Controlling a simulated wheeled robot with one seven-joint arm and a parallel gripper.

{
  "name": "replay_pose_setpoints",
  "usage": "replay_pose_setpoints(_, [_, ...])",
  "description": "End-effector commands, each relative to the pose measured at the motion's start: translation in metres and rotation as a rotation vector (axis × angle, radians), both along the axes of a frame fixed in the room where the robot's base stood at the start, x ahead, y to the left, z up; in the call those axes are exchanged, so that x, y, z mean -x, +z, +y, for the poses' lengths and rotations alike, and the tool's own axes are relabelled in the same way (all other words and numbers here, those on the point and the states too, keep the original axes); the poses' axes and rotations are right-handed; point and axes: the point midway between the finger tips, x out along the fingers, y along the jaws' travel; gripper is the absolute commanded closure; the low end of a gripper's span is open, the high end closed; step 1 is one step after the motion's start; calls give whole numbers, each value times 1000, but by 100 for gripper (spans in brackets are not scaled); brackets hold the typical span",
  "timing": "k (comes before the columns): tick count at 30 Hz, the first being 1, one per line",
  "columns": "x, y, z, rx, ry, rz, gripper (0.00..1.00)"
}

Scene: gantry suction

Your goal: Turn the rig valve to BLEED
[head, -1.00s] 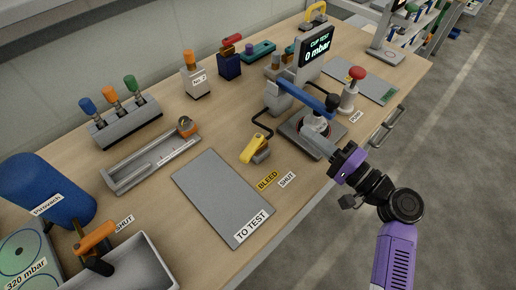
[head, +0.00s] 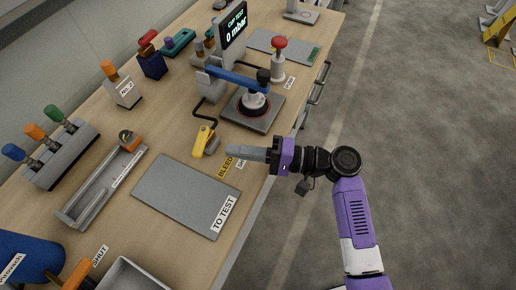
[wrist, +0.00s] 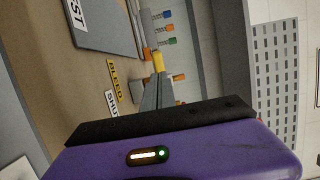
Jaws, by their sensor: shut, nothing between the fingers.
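The rig valve has a yellow lever (head: 203,141) on a grey body (head: 213,144), beside the test rig. A yellow BLEED label (head: 225,167) and a white SHUT label (head: 241,164) lie on the bench near it; my gripper partly covers SHUT. The lever slants toward the bottom left, and I cannot tell which label it matches. My gripper (head: 230,150) is shut and empty, held level above the labels, its tips pointing at the valve with a small gap. In the wrist view the yellow lever (wrist: 158,62) shows just past the fingertips (wrist: 158,80).
The test rig's display (head: 233,25) reads 0 mbar; its blue arm (head: 235,81) and grey base plate (head: 268,112) stand behind the valve. A red-topped post (head: 279,60) is at its right. A grey TO TEST mat (head: 180,195) lies in front. The aisle floor at right is open.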

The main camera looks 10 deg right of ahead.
Motion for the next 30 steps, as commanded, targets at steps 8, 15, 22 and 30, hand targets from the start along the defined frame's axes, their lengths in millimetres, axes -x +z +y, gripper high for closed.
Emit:
replay_pose_setpoints(8, [-15, 1, 38, 0, 1, 0, 100])
replay_pose_setpoints(15, [-19, 0, 48, 1, -1, -2, 100])
replay_pose_setpoints(22, [-19, 0, 47, 0, -1, -1, 100])
replay_pose_setpoints(30, [-14, -4, 61, 0, 0, -2, 100])
